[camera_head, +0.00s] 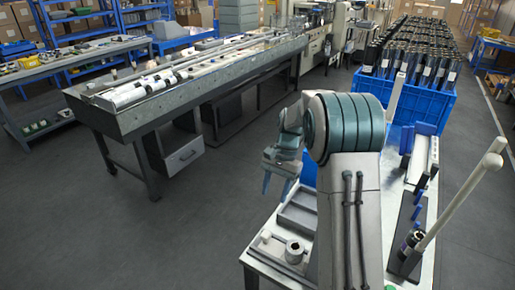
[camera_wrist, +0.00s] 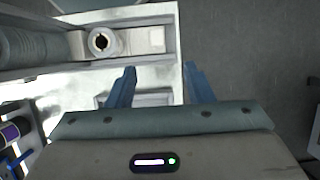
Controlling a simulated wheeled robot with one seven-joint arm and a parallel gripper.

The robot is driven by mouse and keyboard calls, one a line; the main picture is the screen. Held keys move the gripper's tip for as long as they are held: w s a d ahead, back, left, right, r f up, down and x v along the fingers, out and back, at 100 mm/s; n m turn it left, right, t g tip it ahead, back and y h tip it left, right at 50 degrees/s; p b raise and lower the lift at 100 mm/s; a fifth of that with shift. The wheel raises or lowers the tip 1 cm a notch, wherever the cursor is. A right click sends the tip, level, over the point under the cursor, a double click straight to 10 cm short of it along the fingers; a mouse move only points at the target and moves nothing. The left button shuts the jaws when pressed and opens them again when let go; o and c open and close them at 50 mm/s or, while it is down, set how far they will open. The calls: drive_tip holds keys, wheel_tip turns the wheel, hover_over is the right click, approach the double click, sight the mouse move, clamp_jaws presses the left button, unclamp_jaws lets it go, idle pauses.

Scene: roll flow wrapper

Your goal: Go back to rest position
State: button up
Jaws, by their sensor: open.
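My gripper (camera_head: 279,180) hangs at the left edge of the metal work table (camera_head: 262,262), above it, with its fingers pointing down. The wrist view shows both blue fingers of my gripper (camera_wrist: 160,85) spread apart with nothing between them. Below the fingers lie the table's edge and the grey floor. My arm is bent and stands over the table, hiding part of its middle.
A small hollow metal cylinder (camera_head: 295,251) stands on the table's near left part. A blue crate (camera_head: 432,108) of dark rolls is behind. A long conveyor machine (camera_head: 150,118) stands left, with open floor between.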

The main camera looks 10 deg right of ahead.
drive_tip(key=s+r+n+t+h, duration=0.1)
drive_tip(key=s+r+n+t, duration=0.2)
drive_tip(key=s, duration=0.9)
drive_tip(key=s+r+n+t+h, duration=0.1)
drive_tip(key=s+r+n+t, duration=0.2)
drive_tip(key=s, duration=1)
wheel_tip(320, 180, up, 3)
drive_tip(key=shift+d+r+n+h, duration=0.1)
drive_tip(key=shift+d+n+h, duration=0.25)
drive_tip(key=shift+n, duration=0.65)
